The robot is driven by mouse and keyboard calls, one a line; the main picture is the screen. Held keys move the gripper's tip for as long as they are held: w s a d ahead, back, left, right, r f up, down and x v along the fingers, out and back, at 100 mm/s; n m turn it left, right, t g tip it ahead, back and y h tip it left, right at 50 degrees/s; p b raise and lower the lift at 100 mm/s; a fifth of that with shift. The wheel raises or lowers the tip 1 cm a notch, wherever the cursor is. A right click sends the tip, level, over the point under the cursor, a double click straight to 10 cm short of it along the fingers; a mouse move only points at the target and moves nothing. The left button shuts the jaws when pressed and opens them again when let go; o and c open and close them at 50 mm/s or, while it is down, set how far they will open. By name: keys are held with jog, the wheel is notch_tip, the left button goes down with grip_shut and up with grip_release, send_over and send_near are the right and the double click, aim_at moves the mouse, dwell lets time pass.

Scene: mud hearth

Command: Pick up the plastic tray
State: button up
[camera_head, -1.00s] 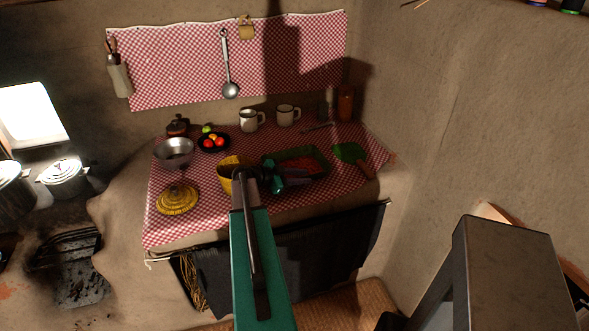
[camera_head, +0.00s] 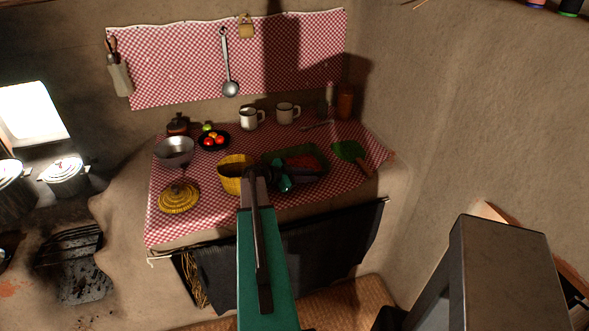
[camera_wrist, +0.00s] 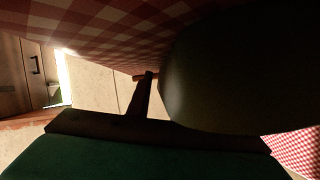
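The plastic tray (camera_head: 318,152) is dark green and shallow and lies on the red-checked cloth of the counter, right of the yellow basket. Its inside looks reddish. My gripper (camera_head: 289,181) is low over the tray's front left side and hides part of it. I cannot tell whether it touches the tray or whether its fingers are open. In the wrist view a large dark rounded surface (camera_wrist: 235,70) fills the right side, close to the camera; I cannot tell what it is. Checked cloth also shows there.
A yellow basket (camera_head: 232,178) stands just left of my gripper. A green paddle-shaped thing (camera_head: 348,151) lies right of the tray. Two mugs (camera_head: 287,114) stand behind it. A metal bowl (camera_head: 174,150), a dark plate of fruit (camera_head: 213,141) and a yellow woven lid (camera_head: 179,198) are left.

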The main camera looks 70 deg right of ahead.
grip_shut()
jog(key=shift+r, duration=0.2)
jog(key=shift+r+b, duration=1.75)
jog(key=shift+r, duration=3.1)
jog(key=shift+w, duration=0.1)
